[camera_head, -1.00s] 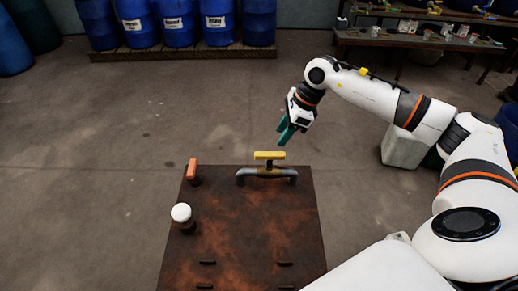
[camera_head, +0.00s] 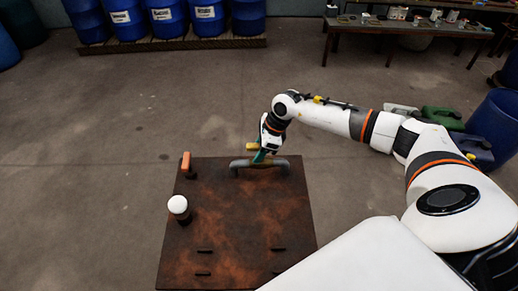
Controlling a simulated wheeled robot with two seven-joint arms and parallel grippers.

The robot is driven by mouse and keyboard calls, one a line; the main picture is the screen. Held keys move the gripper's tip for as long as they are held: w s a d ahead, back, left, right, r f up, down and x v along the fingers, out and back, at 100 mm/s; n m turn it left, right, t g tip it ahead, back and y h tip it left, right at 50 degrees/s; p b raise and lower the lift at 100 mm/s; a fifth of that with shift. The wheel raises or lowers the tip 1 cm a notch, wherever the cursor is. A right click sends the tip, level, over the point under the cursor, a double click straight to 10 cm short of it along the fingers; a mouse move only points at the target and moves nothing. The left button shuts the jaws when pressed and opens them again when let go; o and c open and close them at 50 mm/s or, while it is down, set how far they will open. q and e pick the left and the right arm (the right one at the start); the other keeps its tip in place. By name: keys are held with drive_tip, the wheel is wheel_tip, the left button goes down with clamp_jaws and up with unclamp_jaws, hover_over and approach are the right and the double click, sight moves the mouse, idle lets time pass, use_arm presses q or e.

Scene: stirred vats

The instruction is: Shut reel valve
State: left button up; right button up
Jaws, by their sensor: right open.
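A rusty brown panel (camera_head: 240,220) stands in front of me. At its far edge a grey bent pipe (camera_head: 239,163) carries a yellow valve handle (camera_head: 252,147), partly hidden by my right gripper. My right gripper (camera_head: 260,157) has green fingers, is open, and is right at the yellow handle. I cannot tell whether the fingers touch it or lie around it. An orange handle (camera_head: 186,161) stands upright at the panel's far left corner, and a white round knob (camera_head: 178,204) sits at its left edge. No label shows which is the reel valve. My left gripper is out of view.
Several blue drums (camera_head: 168,20) stand on a wooden pallet (camera_head: 176,47) at the back. A bench (camera_head: 400,25) with small items is at the back right. Canisters (camera_head: 442,117) and a blue barrel (camera_head: 497,125) stand at the right. The floor behind the panel is clear.

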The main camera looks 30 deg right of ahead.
drive_tip(key=shift+c, duration=1.3)
clamp_jaws()
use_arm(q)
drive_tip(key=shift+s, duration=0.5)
